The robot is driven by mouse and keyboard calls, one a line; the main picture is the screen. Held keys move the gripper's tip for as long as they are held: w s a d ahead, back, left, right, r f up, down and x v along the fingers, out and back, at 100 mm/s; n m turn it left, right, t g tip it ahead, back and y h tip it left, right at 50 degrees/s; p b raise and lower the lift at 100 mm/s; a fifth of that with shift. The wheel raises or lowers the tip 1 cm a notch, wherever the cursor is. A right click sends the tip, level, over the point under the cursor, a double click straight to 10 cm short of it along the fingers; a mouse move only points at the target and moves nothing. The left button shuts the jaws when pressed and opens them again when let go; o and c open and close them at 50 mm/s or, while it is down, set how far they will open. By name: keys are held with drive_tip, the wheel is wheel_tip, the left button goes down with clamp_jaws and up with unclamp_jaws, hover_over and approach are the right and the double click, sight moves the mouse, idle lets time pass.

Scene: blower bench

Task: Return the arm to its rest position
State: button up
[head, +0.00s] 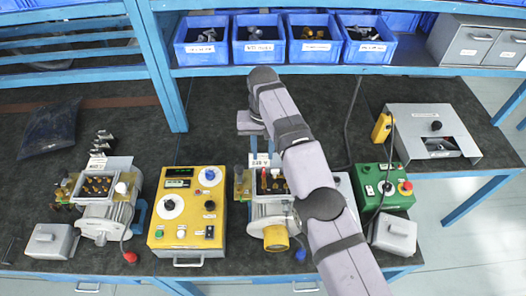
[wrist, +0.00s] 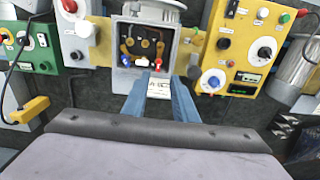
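My gripper (wrist: 160,78) shows in the wrist view as two blue fingers standing apart, with a white printed label visible between them. Nothing appears to be held. The fingers point toward the open terminal box of the middle blower motor (wrist: 146,45). In the head view my arm reaches up from the lower right, bends near the back of the bench and has its wrist (head: 250,122) above the bench behind that motor (head: 272,212). The fingertips are not clear in the head view, and my arm hides part of the motor.
A yellow tester (head: 188,212) stands left of the motor, a green control box (head: 383,186) right. Another open motor (head: 98,200) is farther left. A grey enclosure (head: 432,135) stands at right. Blue bins (head: 201,48) line the back shelf. Bench behind the tester is clear.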

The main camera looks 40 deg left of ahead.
idle(0.4)
drive_tip(key=w+d+r+m+b, duration=0.1)
drive_tip(key=w+d+m+b, duration=0.15)
drive_tip(key=w+d, duration=0.9)
drive_tip(key=w+d+m+b, duration=0.2)
drive_tip(key=d+b, duration=0.1)
drive_tip(key=d, duration=1.5)
drive_tip(key=s+d+f+m+b, duration=0.1)
drive_tip(key=s+d, duration=0.2)
drive_tip(key=d, duration=0.4)
drive_tip(key=s+d+f+m+b, duration=0.1)
drive_tip(key=s+d+f, duration=0.1)
drive_tip(key=s+d, duration=0.35)
drive_tip(key=s+d+f+m+b, duration=0.2)
drive_tip(key=s+d+f, duration=0.3)
drive_tip(key=s+d, duration=0.6)
drive_tip(key=shift+s+f, duration=0.25)
drive_tip(key=shift+f, duration=0.1)
drive_tip(key=shift+a, duration=0.1)
